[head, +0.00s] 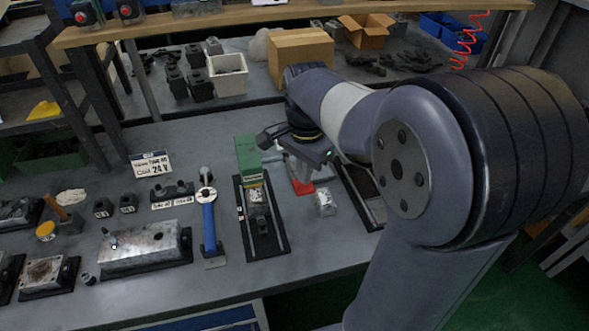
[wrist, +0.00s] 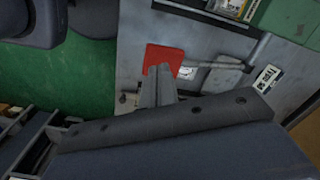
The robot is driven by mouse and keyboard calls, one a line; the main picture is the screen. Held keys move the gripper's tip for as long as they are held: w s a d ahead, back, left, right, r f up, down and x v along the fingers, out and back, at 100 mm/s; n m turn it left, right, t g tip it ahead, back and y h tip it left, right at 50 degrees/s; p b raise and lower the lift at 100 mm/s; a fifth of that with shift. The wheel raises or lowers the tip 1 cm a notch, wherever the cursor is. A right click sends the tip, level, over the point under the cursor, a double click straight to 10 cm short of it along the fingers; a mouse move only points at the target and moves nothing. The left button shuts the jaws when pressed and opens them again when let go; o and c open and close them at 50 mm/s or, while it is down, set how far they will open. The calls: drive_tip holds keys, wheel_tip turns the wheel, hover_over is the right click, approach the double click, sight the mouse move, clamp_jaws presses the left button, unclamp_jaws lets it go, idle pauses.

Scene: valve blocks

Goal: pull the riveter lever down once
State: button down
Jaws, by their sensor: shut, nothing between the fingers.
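The riveter appears to be the green machine (head: 247,158) on a dark railed base, left of my gripper; its green body also shows at the top right of the wrist view (wrist: 290,18). In the wrist view a grey shaft runs from it to a pale bar (wrist: 203,65) with a flat red end (wrist: 163,57), which looks like the lever and its grip. The red end also shows in the head view (head: 301,188). My gripper (head: 298,177) points down, shut and empty, its fingertips (wrist: 158,68) over or against the red end; contact is unclear.
A blue-handled tool (head: 209,225) and a metal plate block (head: 145,245) lie to the left on the grey bench. A small silver block (head: 325,203) sits right of the red end. Cardboard boxes (head: 300,55) and a white bin (head: 228,75) stand behind.

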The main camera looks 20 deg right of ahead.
drive_tip(key=shift+f+b, duration=4.9)
drive_tip(key=shift+f, duration=2.45)
wheel_tip(320, 180, up, 18)
drive_tip(key=p, duration=1.5)
drive_tip(key=shift+f, duration=0.1)
drive_tip(key=shift+p, duration=0.3)
